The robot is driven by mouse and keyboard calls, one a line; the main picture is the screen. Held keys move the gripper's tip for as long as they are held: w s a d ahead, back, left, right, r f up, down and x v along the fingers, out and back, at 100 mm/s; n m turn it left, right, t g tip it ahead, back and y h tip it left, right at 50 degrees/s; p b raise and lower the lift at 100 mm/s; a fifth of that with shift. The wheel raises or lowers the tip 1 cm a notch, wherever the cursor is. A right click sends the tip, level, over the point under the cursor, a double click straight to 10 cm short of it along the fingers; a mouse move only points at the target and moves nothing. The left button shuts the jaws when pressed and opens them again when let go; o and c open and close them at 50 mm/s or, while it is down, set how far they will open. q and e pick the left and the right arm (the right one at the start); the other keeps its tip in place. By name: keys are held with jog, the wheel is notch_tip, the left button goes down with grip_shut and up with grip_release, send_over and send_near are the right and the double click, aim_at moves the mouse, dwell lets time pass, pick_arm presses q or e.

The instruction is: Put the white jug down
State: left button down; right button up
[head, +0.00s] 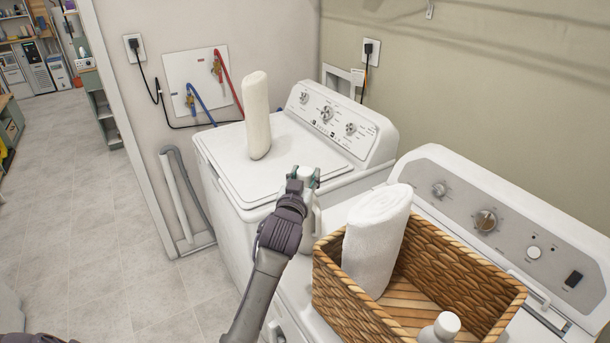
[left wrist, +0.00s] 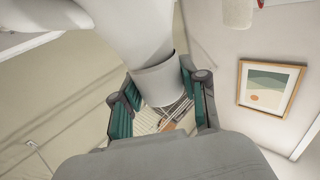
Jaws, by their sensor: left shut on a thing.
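The white jug (head: 312,222) is partly hidden behind my left gripper in the head view, at the gap between the two white machines. My left gripper (head: 304,176) is shut on it. In the left wrist view the jug (left wrist: 125,30) fills the upper middle, and its narrower cylindrical end sits between the green-padded fingers (left wrist: 158,95). I cannot tell whether the jug touches the machine top. My right gripper does not show.
A rolled cream towel (head: 257,115) stands on the left machine's lid (head: 245,178). A wicker basket (head: 345,300) on the right machine holds a rolled white towel (head: 377,240). A white bottle (head: 440,328) shows at the basket's near end. The left lid's front is clear.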

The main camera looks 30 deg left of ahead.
pick_arm(q)
jog(key=c, duration=1)
grip_release()
jog(key=o, duration=0.4)
jog(key=shift+s, duration=0.1)
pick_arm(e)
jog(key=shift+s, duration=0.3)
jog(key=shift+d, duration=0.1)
pick_arm(q)
jog(key=shift+s+d, duration=0.15)
jog(key=shift+s, duration=0.3)
jog(key=b+v, duration=0.3)
jog(key=v, duration=0.8)
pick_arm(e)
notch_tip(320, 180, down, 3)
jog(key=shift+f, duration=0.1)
